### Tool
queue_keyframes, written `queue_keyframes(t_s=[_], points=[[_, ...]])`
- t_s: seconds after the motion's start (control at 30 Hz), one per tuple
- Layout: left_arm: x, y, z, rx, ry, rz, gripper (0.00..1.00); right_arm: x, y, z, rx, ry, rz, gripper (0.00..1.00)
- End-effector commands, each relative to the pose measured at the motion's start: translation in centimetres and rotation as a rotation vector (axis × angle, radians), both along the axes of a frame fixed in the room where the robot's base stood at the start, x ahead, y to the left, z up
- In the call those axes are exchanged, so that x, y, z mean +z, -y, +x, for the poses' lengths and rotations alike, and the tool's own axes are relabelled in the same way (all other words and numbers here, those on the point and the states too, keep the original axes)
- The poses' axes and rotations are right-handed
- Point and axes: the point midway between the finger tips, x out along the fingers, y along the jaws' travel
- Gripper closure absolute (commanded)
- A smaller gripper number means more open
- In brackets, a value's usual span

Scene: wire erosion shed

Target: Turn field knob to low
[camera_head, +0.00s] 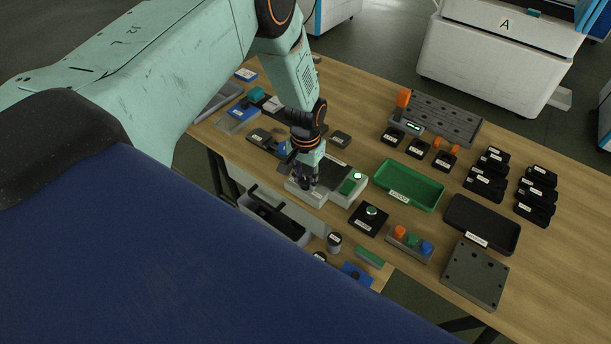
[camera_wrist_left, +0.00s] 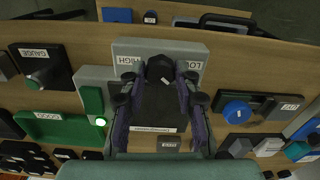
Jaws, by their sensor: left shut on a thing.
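The field knob (camera_wrist_left: 159,68) is black and sits on a light grey housing (camera_wrist_left: 185,48) in the left wrist view, between the labels HIGH (camera_wrist_left: 129,60) and LOW (camera_wrist_left: 184,66). A small white mark shows on it; I cannot tell its exact setting. My left gripper (camera_wrist_left: 160,86) has its fingers on both sides of the knob and is shut on it. In the head view my left gripper (camera_head: 307,178) points down at the same grey housing (camera_head: 318,197) and hides the knob there. My right gripper is not in view.
A lit green button (camera_head: 357,176) is beside the housing. To the right are a green tray (camera_head: 411,204), a black gauge block (camera_head: 369,223) and a box with coloured buttons (camera_head: 408,259). Small parts crowd the left.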

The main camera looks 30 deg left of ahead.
Motion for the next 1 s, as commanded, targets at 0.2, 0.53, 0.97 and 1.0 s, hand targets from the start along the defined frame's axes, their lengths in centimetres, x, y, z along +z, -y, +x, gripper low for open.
queue_keyframes(t_s=[0.2,0.53,0.97,1.0], points=[[-0.18,0.07,-0.25,0.109,-0.006,0.0,1.0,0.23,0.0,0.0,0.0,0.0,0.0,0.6],[-0.2,0.07,-0.25,0.175,-0.006,0.0,1.0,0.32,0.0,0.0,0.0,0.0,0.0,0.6],[-0.21,0.06,-0.26,0.177,-0.006,0.0,0.64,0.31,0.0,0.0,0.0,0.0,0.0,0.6],[-0.19,0.06,-0.24,0.177,-0.006,0.0,0.6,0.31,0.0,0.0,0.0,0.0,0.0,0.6]])
